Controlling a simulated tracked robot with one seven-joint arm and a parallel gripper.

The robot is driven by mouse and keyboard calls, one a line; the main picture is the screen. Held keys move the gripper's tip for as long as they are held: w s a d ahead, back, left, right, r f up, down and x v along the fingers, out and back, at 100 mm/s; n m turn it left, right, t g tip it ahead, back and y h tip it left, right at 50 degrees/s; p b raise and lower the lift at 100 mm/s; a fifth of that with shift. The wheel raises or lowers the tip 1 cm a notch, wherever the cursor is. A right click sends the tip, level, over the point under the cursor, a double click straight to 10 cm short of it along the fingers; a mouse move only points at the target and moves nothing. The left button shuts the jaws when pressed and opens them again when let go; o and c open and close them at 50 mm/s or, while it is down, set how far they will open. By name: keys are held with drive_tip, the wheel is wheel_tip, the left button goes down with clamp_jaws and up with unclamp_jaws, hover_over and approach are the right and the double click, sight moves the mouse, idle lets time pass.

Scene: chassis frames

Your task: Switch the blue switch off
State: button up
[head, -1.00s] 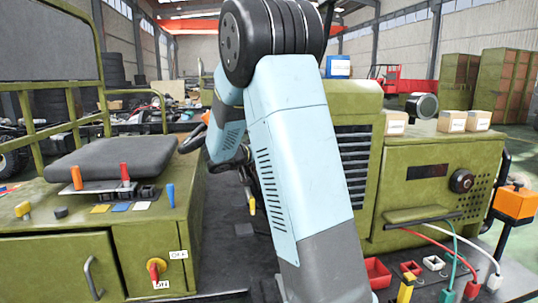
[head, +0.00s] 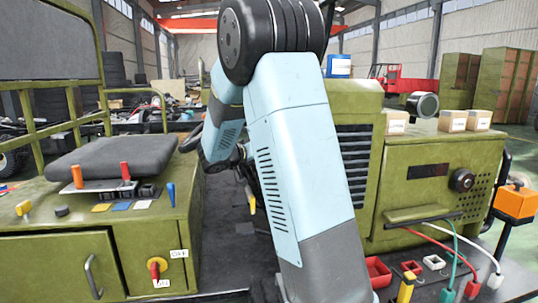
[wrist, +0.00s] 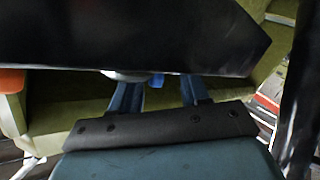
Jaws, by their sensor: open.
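A small blue lever switch (head: 171,193) stands nearly upright at the right end of the green console top (head: 75,222) in the head view. Which of its positions is off cannot be read. A small blue patch (wrist: 157,80) shows between my fingers in the wrist view; I cannot tell if it is this switch. My gripper (wrist: 158,93) is open, its two bluish fingers apart with nothing seen held. A large black shape (wrist: 120,35) covers the space beyond the fingers. In the head view my arm hides most of the gripper.
Red and orange levers (head: 125,171) and a dark seat cushion (head: 120,155) are near the switch. A green machine cabinet (head: 440,175) stands to the right.

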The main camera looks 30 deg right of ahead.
drive_tip(key=v, duration=1.2)
drive_tip(key=shift+a+f, duration=0.1)
drive_tip(key=shift+a, duration=0.05)
